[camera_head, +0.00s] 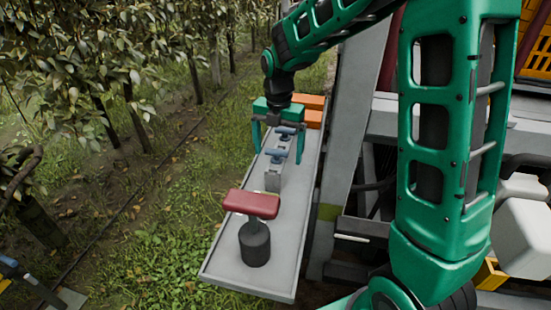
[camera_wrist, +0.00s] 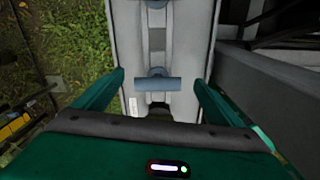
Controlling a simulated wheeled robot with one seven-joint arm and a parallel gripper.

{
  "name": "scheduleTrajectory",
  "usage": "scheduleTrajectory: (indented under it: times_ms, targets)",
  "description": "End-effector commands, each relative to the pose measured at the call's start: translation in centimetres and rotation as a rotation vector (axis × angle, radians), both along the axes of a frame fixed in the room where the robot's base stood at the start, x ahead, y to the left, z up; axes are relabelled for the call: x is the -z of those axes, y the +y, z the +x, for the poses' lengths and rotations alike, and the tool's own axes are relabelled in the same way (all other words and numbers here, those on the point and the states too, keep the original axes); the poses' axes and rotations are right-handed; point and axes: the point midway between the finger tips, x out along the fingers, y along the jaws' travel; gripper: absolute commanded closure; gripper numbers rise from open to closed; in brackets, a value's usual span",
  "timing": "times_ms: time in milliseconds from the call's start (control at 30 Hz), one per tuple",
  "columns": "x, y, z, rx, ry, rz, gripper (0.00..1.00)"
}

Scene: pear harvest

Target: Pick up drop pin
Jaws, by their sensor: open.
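A T-shaped piece with a blue bar handle (camera_head: 276,155) stands on the grey metal shelf (camera_head: 225,266), at a grey block (camera_head: 273,181). A second blue handle (camera_head: 286,131) shows just behind it. I take a blue-handled piece to be the drop pin, but cannot tell which. My gripper (camera_head: 279,155) is open over this row, its green fingers spread to either side. In the wrist view one blue bar (camera_wrist: 158,84) lies crosswise between the fingertips of my gripper (camera_wrist: 159,78). No contact shows, and its lower part is hidden.
A red-handled piece with a dark round base (camera_head: 255,243) stands near the shelf's front end. Orange blocks (camera_head: 308,102) lie at the far end. Machine frames close off the right side. Grass and trees (camera_head: 130,85) lie to the left.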

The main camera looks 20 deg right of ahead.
Motion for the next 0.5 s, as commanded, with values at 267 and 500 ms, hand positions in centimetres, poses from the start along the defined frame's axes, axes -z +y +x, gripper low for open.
scheduleTrajectory:
  times_ms: [267, 500]
  targets:
    - [2.2, 0.1, 0.0, 0.0, 0.0, 0.0, 0.1]
    - [5.3, 0.4, 0.3, 0.0, 0.003, 0.0, 0.1]
